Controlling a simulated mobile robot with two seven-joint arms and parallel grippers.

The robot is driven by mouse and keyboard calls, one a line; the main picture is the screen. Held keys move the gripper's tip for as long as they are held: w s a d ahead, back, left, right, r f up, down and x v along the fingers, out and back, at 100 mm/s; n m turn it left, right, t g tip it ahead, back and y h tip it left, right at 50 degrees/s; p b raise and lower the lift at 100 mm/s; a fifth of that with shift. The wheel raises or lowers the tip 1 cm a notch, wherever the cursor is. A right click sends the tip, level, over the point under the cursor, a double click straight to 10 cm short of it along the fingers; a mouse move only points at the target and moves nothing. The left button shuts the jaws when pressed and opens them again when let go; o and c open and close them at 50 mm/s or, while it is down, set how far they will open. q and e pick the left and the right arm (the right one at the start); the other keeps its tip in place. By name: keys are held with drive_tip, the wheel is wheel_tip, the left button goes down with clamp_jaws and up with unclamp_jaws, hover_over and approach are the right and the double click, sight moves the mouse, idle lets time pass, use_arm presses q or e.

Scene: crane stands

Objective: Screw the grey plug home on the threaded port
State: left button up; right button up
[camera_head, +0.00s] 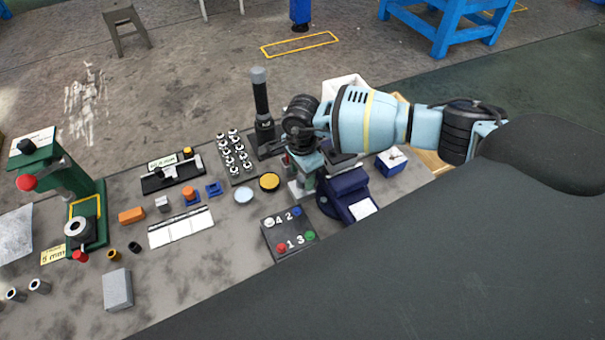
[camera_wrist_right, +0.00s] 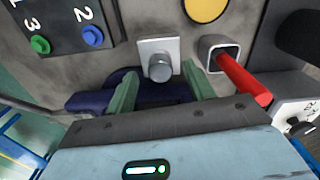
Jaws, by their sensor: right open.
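The grey plug (camera_wrist_right: 160,68) is a round grey cap on a pale square-faced block (camera_wrist_right: 149,48) in the right wrist view. The threaded port is not visible as such; whether the plug is seated on it cannot be told. My right gripper (camera_wrist_right: 159,72) is open, its two green fingers on either side of the plug, with visible gaps. In the head view my right gripper (camera_head: 304,170) points down over a pale stand (camera_head: 301,191), and the plug is hard to make out there. My left gripper is not in view.
A square tube (camera_wrist_right: 214,52) with a red bar (camera_wrist_right: 243,80) stands close right of the plug in the wrist view. A dark blue vise (camera_head: 347,186) and numbered button box (camera_head: 288,235) are nearby. A tall black post (camera_head: 261,100) stands behind.

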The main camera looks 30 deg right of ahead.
drive_tip(key=shift+r, duration=0.85)
drive_tip(key=shift+r+p, duration=0.55)
drive_tip(key=shift+r, duration=0.75)
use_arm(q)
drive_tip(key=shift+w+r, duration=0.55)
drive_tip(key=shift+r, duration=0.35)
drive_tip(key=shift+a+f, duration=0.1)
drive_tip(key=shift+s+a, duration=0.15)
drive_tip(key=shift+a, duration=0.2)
use_arm(e)
wheel_tip(320, 180, up, 8)
drive_tip(key=shift+f, duration=0.15)
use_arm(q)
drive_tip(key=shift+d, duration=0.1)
